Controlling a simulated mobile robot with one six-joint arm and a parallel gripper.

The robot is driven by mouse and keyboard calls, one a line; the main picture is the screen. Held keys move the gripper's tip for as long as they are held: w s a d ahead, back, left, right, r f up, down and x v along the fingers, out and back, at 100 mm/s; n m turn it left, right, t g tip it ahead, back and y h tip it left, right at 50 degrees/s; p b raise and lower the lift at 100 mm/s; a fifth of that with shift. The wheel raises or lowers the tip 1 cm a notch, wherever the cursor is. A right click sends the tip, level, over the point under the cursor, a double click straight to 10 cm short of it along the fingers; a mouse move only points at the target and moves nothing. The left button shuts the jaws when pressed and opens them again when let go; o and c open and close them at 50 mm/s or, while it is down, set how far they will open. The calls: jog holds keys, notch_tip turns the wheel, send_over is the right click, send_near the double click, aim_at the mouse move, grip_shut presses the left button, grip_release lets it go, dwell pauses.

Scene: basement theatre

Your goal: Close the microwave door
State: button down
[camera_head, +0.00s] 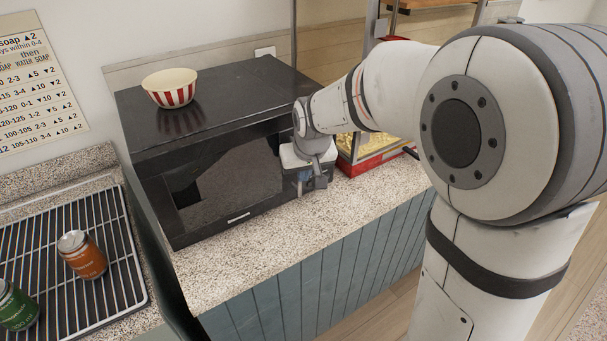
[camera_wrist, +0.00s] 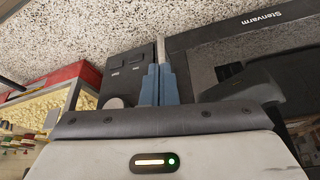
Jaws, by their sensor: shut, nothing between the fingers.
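The black microwave (camera_head: 215,105) stands on the speckled counter. My gripper (camera_head: 303,182) is at the right end of the microwave front, by the door's edge. In the wrist view its two blue fingers (camera_wrist: 158,72) are together and empty, in front of the dark control panel (camera_wrist: 126,70) beside the door frame. Contact is unclear.
A red-and-white striped bowl (camera_head: 171,91) sits on the microwave. A red-based popcorn machine (camera_head: 372,160) stands to the right, close to my arm. The counter front (camera_head: 240,265) is clear.

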jog(key=s+d+r+b, duration=0.1)
jog(key=s+d+r, duration=0.2)
jog(key=s+r, duration=0.55)
jog(key=s+d+f+m, duration=0.1)
jog(key=s+d+f, duration=0.1)
jog(key=s, duration=0.3)
jog(key=s+d+f+m+g, duration=0.1)
jog(key=s+d+f, duration=0.1)
jog(key=s+d, duration=0.2)
jog(key=s+d+f+h, duration=0.1)
jog(key=s+d+f, duration=0.2)
jog(key=s, duration=0.3)
jog(key=shift+s+m, duration=0.15)
jog(key=shift+m, duration=0.25)
jog(key=shift+d+f, duration=0.1)
jog(key=shift+d, duration=0.05)
dwell(0.4)
